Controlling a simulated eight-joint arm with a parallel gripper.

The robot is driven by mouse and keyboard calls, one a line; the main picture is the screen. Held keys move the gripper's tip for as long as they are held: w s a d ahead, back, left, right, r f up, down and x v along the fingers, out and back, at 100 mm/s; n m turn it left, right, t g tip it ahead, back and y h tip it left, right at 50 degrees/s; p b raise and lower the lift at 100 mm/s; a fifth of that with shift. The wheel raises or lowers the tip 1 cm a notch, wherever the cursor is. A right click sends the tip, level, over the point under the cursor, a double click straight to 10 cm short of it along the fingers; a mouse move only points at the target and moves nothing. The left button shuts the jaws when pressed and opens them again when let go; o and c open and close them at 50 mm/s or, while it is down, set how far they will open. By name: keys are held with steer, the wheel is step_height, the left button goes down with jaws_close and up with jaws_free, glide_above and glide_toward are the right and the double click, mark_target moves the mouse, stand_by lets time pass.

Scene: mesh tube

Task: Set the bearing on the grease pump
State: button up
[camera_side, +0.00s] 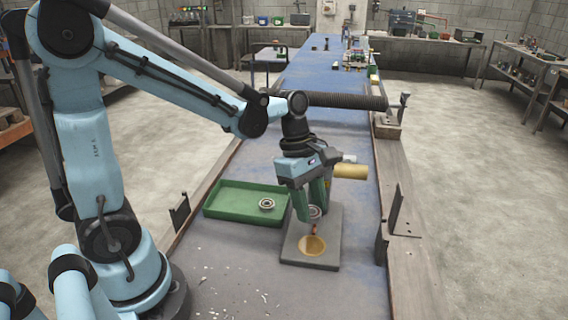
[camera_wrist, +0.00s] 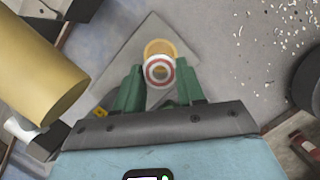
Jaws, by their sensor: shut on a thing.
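My gripper (camera_side: 314,210) points down, its green fingers shut on a ring-shaped bearing (camera_side: 315,213). In the wrist view the bearing (camera_wrist: 159,71) shows red and pale rings between the fingertips (camera_wrist: 159,86). Below it is a grey square plate (camera_side: 318,259) with a round brass-coloured part (camera_side: 312,246); this looks like the grease pump, but I cannot be sure. In the wrist view the brass part (camera_wrist: 160,45) shows just beyond the bearing, partly hidden by it. The bearing appears above the brass part. A small reddish thing between them is too small to make out.
A green tray (camera_side: 228,203) left of the plate holds another bearing (camera_side: 267,204). A brass-coloured cylinder (camera_side: 351,172) is close right of my gripper. A dark ribbed tube (camera_side: 340,101) crosses behind. Metal brackets (camera_side: 397,208) stand at the right edge. Pale scraps lie at the front left.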

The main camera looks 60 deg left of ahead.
glide_above(314, 247)
steer(key=a, duration=0.1)
steer(key=shift+a+f, duration=0.15)
steer(key=shift+f, duration=3.1)
steer(key=shift+f, duration=0.85)
steer(key=o, duration=1.2)
steer(key=shift+c, duration=0.2)
steer(key=shift+r, duration=0.15)
steer(key=s+a+r+m+t+y, duration=0.1)
steer(key=s+r+m+t, duration=0.1)
steer(key=r+m, duration=0.4)
steer(key=s+a+r+m+t+y, duration=0.2)
steer(key=r+m, duration=0.5)
steer(key=m, duration=0.6)
steer(key=s+t, duration=0.1)
steer(key=t, duration=0.1)
steer(key=shift+a+m+t, duration=0.25)
steer(key=shift+m+t, duration=0.05)
steer(key=shift+m, duration=0.1)
